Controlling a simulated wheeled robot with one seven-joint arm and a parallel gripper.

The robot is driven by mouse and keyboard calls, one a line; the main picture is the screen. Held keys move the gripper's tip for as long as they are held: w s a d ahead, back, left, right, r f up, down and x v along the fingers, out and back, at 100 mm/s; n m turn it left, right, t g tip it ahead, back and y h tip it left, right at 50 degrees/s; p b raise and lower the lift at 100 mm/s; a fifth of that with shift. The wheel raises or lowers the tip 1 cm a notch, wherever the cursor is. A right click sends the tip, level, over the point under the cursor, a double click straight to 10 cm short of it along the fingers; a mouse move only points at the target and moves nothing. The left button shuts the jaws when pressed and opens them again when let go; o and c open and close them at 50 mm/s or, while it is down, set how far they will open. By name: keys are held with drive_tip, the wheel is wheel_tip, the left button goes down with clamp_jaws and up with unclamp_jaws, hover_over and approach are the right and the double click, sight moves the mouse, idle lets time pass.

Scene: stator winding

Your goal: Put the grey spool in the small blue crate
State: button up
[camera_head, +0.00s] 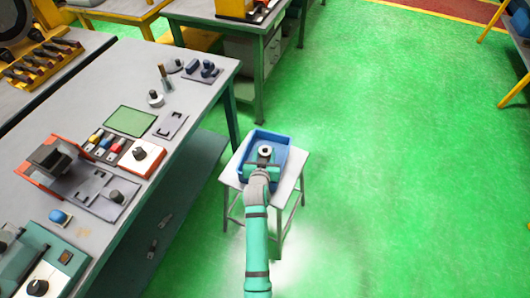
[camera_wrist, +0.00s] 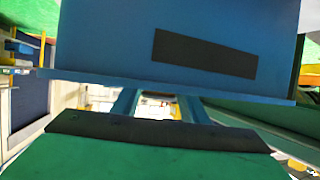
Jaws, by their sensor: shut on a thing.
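The small blue crate (camera_head: 283,139) stands on a small grey stand in the middle of the head view. The grey spool (camera_head: 264,150) shows as a pale ring with a dark centre, over the crate's open inside. My gripper (camera_head: 263,157) reaches in from the front and is shut on the spool. I cannot tell whether the spool touches the crate's floor. In the wrist view a blue crate wall (camera_wrist: 110,40) with a dark label fills the upper part. My gripper (camera_wrist: 160,97) is below it, and the spool is mostly hidden there.
The grey stand (camera_head: 299,166) has a little bare top around the crate. A long workbench (camera_head: 207,88) with several tools, knobs and a green pad (camera_head: 130,121) stands at left. Green floor on the right is clear.

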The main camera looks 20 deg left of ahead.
drive_tip(key=shift+f, duration=0.25)
drive_tip(key=shift+f, duration=0.2)
drive_tip(key=o, duration=1)
drive_tip(key=shift+o, duration=0.2)
drive_tip(key=shift+r, duration=0.15)
